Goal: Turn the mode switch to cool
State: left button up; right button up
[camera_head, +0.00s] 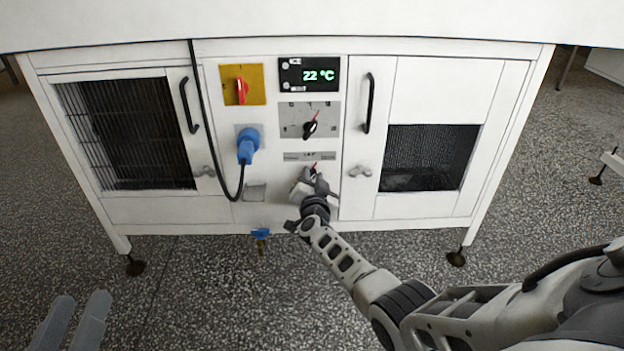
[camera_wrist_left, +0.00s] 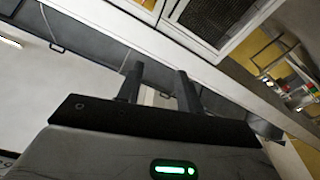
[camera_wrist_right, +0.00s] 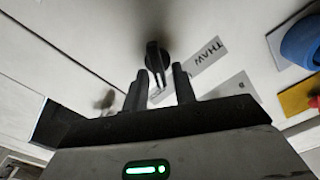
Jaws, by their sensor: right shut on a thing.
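The mode switch (camera_wrist_right: 153,52) is a black round knob with a raised bar handle on the white cabinet front. A grey label reading THAW lies beside it in the right wrist view. My right gripper (camera_head: 313,181) is at the knob, with its fingers (camera_wrist_right: 159,80) on either side of the bar handle. In the head view it mostly hides the knob; a short red pointer mark shows above, leaning up and slightly right. My left gripper (camera_head: 74,322) is low at the left over the floor, its two fingers apart and empty; they also show in the left wrist view (camera_wrist_left: 158,82).
Above is another black dial (camera_head: 310,129) with a red pointer, and a display (camera_head: 309,75) reading 22 °C. To the left are a red switch on a yellow plate (camera_head: 242,85) and a blue plug (camera_head: 248,146) with a black cable. Door handles (camera_head: 368,103) flank the panel.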

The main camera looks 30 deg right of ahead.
pick_arm(q)
jog(key=shift+w+r+m+t+h, duration=0.25)
jog(key=shift+r+m+t, duration=0.2)
jog(key=shift+r, duration=0.25)
pick_arm(e)
jog(key=shift+s+f+m, duration=0.1)
jog(key=shift+f+m, duration=0.1)
jog(key=shift+m, duration=1.1)
pick_arm(q)
jog(key=shift+r+h, duration=0.1)
jog(key=shift+h, duration=0.15)
pick_arm(e)
jog(key=o, duration=0.6)
pick_arm(q)
jog(key=shift+s, duration=0.1)
pick_arm(e)
jog(key=shift+o, duration=0.2)
pick_arm(q)
jog(key=shift+r, duration=0.1)
pick_arm(e)
jog(key=shift+r, duration=0.2)
